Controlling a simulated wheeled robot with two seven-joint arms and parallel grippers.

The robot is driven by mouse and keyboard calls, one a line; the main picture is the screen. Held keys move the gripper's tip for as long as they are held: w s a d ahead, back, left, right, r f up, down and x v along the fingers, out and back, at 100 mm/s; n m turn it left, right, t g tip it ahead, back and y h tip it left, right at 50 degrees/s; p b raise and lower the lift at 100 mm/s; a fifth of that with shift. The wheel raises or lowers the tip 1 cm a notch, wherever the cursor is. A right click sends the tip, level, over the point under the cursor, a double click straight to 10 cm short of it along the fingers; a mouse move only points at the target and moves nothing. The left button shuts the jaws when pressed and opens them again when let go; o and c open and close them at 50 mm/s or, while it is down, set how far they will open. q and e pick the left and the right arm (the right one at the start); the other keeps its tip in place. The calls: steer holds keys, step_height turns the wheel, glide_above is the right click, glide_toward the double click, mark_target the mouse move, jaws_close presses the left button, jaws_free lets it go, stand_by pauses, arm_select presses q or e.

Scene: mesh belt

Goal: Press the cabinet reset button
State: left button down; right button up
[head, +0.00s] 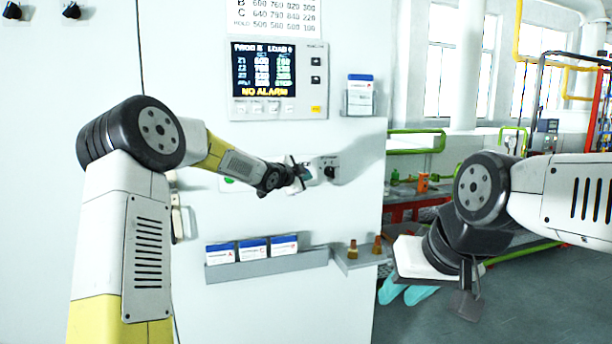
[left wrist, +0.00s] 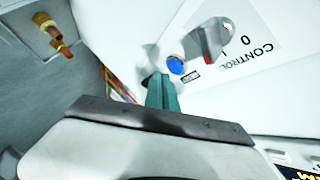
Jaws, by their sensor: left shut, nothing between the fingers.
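The white cabinet (head: 290,215) fills the left and middle of the head view. In the left wrist view a round blue button (left wrist: 175,65) sits on its panel, with a small label beside it too small to read. My left gripper (head: 302,173) is at the panel. Its teal fingertips (left wrist: 163,88) are shut and empty, just beside the blue button in the picture; I cannot tell whether they touch anything. In the head view the gripper hides the blue button. My right gripper (head: 466,300) hangs at the right, away from the cabinet; its finger opening is unclear.
A grey rotary switch (left wrist: 208,40) marked CONTROL is close to the blue button. A green button (head: 229,180) is left of my left gripper. A display reading NO ALARM (head: 264,72) is above. A card shelf (head: 268,265) and brass fittings (head: 353,250) are below.

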arm_select(q)
steer(key=s, duration=0.1)
steer(key=s+d, duration=0.1)
steer(key=s, duration=0.2)
steer(key=shift+s+d, duration=0.3)
steer(key=shift+s, duration=0.1)
